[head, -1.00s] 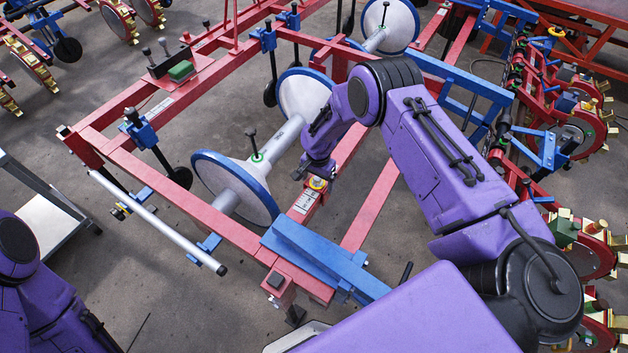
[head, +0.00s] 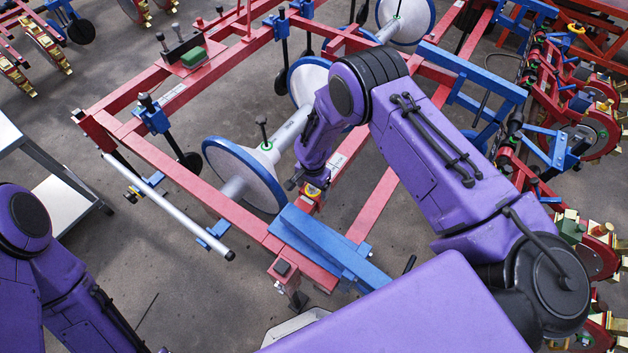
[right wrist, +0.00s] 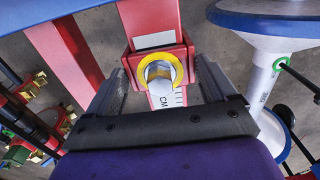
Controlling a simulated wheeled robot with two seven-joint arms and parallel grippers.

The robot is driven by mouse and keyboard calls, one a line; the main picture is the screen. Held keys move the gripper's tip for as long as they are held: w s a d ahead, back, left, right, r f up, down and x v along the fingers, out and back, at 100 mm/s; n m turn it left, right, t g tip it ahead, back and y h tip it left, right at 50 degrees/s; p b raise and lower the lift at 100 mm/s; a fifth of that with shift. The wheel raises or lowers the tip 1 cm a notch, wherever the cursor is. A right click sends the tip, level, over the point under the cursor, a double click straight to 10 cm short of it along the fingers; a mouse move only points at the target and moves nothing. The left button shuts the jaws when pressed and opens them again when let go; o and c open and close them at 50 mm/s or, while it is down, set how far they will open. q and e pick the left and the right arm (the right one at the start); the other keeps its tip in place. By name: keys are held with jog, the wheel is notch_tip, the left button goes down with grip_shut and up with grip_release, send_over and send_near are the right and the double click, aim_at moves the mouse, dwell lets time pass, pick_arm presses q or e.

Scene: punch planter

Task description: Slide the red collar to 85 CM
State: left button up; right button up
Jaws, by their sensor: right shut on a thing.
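The red collar (right wrist: 184,62) sits around a red beam with a yellow ring and a metal centre on its top. In the head view the collar (head: 312,191) shows partly below my right gripper (head: 300,181), close to the blue crossbar. A white scale strip (right wrist: 166,122) marked CM runs out from under the collar in the right wrist view. Its numbers are too small or hidden to read. My left gripper is out of view; only my left arm shows.
The blue crossbar (head: 325,245) lies just in front of the collar. A white roller with blue-rimmed discs (head: 245,176) is left of my right gripper. A red row unit with several gold parts (head: 590,135) stands at the right. A grey cart (head: 70,215) is at the left.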

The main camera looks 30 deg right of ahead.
jog(key=shift+s+f, duration=0.1)
jog(key=shift+s, duration=0.05)
jog(key=o, duration=1.2)
jog(key=shift+d, duration=0.1)
notch_tip(320, 180, up, 11)
jog(key=shift+f+b, duration=0.15)
jog(key=shift+b, duration=0.15)
